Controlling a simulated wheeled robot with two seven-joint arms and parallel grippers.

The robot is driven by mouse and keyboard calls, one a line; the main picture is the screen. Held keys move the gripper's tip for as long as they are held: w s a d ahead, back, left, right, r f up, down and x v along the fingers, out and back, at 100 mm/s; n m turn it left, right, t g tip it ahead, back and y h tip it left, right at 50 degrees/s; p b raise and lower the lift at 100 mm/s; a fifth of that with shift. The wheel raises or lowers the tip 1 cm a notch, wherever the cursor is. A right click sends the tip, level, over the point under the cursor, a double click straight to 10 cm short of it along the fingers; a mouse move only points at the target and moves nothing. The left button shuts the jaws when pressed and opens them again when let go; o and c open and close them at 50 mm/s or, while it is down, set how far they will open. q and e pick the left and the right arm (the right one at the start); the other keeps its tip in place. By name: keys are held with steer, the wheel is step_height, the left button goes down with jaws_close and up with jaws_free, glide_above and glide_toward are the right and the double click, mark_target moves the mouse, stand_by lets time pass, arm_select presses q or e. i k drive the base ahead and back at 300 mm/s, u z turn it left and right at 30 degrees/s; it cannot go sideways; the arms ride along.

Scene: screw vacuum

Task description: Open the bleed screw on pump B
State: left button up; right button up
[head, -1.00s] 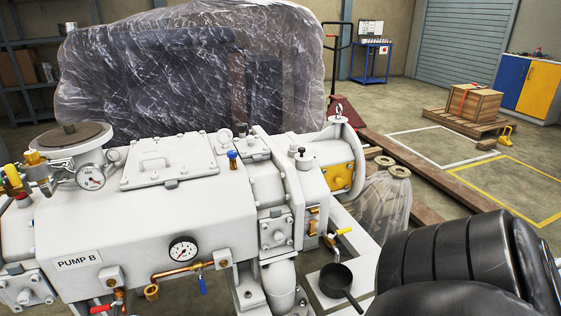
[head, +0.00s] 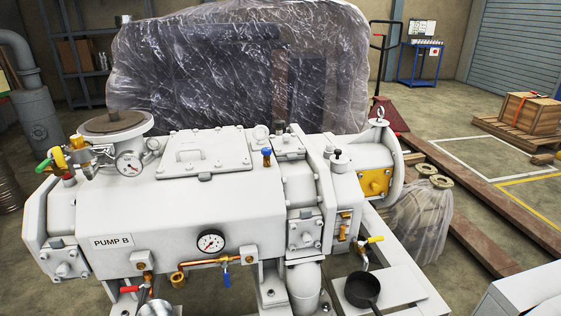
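Pump B (head: 180,215) is a large white pump in the head view, with a "PUMP B" plate (head: 112,242) on its front left. On its top stand a blue-capped fitting (head: 267,153) and a small black-topped fitting (head: 337,155) on the right end block. I cannot tell which fitting is the bleed screw. A yellow-handled valve (head: 373,240) sits low at the right end, above a black pan (head: 361,291). A pressure gauge (head: 210,242) and a copper pipe with a blue-handled valve (head: 226,278) are on the front. Neither gripper is in view.
A plastic-wrapped machine (head: 235,70) stands behind the pump. Plastic-wrapped flanges (head: 425,215) and long brown beams (head: 470,220) lie to the right. A grey box-like object (head: 525,292) fills the lower right corner. Marked floor (head: 495,160) beyond the beams looks clear.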

mark_target(265, 152)
steer(key=k, duration=0.5)
steer(key=u, duration=0.95)
steer(key=i, duration=1.15)
steer(key=z, duration=0.05)
